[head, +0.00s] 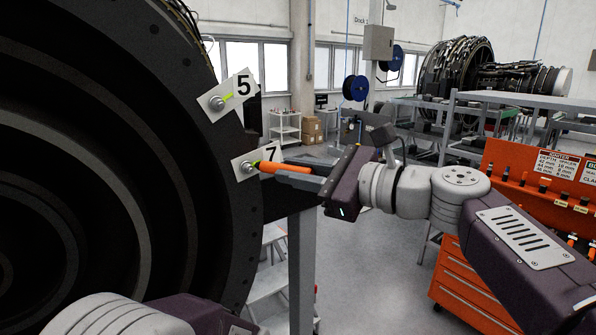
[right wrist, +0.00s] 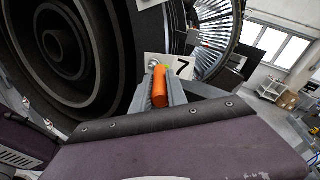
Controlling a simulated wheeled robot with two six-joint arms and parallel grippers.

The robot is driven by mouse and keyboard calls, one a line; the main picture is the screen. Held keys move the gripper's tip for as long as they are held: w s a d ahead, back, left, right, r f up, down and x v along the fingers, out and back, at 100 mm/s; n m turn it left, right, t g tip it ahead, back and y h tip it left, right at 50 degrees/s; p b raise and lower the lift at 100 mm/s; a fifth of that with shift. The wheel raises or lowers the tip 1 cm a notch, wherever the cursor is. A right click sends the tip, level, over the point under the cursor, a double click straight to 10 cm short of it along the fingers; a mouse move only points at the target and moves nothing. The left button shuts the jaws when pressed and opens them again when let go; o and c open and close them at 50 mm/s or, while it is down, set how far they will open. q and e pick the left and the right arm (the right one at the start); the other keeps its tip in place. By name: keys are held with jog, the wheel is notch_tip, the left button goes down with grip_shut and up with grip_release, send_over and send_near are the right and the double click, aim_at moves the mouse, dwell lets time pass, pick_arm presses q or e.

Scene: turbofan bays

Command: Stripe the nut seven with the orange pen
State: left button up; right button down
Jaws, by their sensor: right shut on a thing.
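A small yellow-green mark shows by the nut. My right gripper (head: 312,178) is shut on the orange pen (head: 284,170), which lies nearly level with its end pointing left at the nut. The pen's end is at or very near the nut; I cannot tell whether they touch. In the right wrist view the pen (right wrist: 160,86) stands out between the fingers, just below the nut (right wrist: 153,63) and the 7 plate (right wrist: 180,67). My left gripper is out of view; part of my left arm shows at lower left.
Nut five (head: 217,103), with a yellow-green stripe and a white 5 plate (head: 243,87), is above. The large dark engine ring (head: 150,120) fills the left. An orange tool cabinet (head: 470,290) stands at right. A grey post (head: 301,270) is below the pen.

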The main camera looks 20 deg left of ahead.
dwell(0.3)
jog(key=shift+s+d+b, duration=0.3)
jog(key=shift+s+d, duration=0.05)
jog(key=shift+d, duration=0.3)
jog(key=shift+b+v, duration=0.5)
jog(key=shift+v, duration=1.8)
jog(key=shift+s+f, duration=0.1)
